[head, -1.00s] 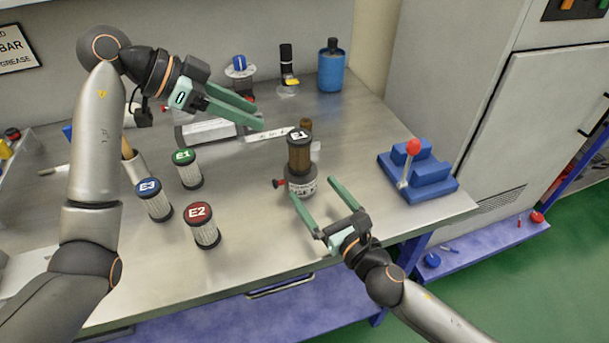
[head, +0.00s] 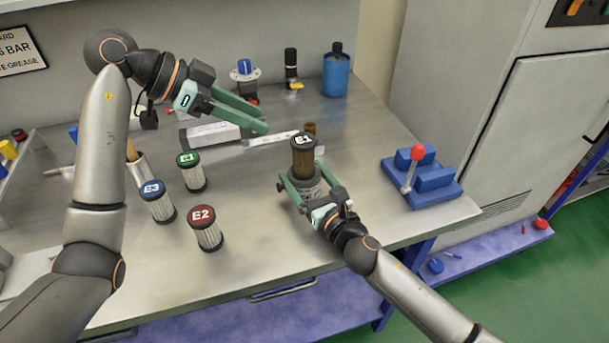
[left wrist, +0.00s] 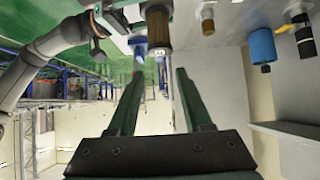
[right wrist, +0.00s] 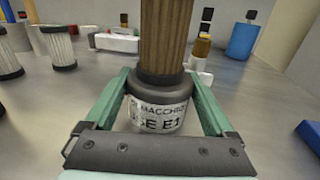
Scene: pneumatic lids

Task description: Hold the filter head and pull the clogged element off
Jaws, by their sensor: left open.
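The clogged element (head: 303,160) is brown and pleated, with a black cap marked E1. It stands upright on the dark grey filter head (head: 306,188), which has a white label in the right wrist view (right wrist: 158,116). My right gripper (head: 301,172) is open, its fingers on either side of the filter head, below the element. Whether the fingers touch the head cannot be told. My left gripper (head: 263,120) is open and empty, up and to the left of the element. The element also shows beyond its fingers in the left wrist view (left wrist: 158,28).
Elements with green (head: 191,172), blue (head: 157,203) and red (head: 206,229) caps stand left of the filter head. A blue block fixture with a red-knobbed lever (head: 422,178) stands at the right. A blue bottle (head: 336,74) stands at the back. The bench front is clear.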

